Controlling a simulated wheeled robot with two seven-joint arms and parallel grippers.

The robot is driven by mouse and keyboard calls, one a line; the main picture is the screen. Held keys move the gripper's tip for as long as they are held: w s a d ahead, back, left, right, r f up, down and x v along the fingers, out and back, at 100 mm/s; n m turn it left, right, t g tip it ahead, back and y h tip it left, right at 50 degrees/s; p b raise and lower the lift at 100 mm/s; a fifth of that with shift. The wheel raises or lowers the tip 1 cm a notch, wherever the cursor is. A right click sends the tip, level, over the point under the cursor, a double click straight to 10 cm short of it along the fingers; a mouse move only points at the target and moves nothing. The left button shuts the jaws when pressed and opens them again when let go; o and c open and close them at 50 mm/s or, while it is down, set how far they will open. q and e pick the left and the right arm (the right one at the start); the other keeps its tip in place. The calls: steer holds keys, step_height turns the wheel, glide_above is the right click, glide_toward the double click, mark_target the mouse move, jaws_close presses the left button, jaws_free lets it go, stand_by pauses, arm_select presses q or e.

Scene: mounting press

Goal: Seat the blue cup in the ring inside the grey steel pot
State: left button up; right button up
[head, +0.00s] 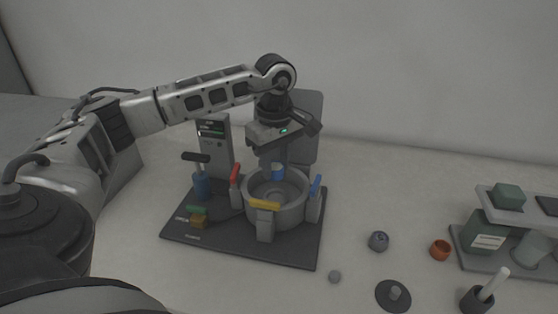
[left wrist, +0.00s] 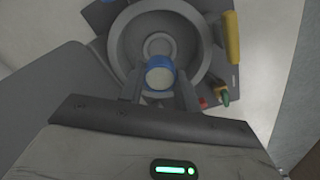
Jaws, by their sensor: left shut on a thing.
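The blue cup (head: 277,170) is held between the fingertips of my left gripper (head: 274,160), over the grey steel pot (head: 294,215). In the left wrist view the cup (left wrist: 160,72) shows a pale, roundish top with a blue rim and sits between the two fingers. The ring (left wrist: 159,44) shows on the pot's floor, partly hidden by the cup, which appears offset from its centre. I cannot tell the exact height of the cup over the ring. The pot (left wrist: 190,22) is open at the top. My right gripper is not in view.
Red (head: 236,172), yellow (head: 264,204) and blue (head: 317,184) clamp handles stand around the pot on a dark base plate (head: 240,251). A blue lever-topped part (head: 201,184) stands left.

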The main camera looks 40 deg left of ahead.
mark_target(276, 191)
arm_select(q)
steer(key=shift+s+f+b, duration=0.1)
steer(key=shift+f+b, duration=0.35)
steer(key=shift+f, duration=0.2)
step_height(276, 191, down, 2)
steer(key=shift+f+b, duration=0.15)
steer(key=shift+b, duration=0.7)
steer(key=shift+f+b, duration=0.45)
steer(key=shift+f, duration=0.2)
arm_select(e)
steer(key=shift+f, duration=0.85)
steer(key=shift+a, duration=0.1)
arm_select(q)
steer(key=shift+f, duration=0.1)
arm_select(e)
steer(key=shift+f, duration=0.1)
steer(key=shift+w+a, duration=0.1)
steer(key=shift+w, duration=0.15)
arm_select(q)
steer(key=shift+f+b, duration=0.3)
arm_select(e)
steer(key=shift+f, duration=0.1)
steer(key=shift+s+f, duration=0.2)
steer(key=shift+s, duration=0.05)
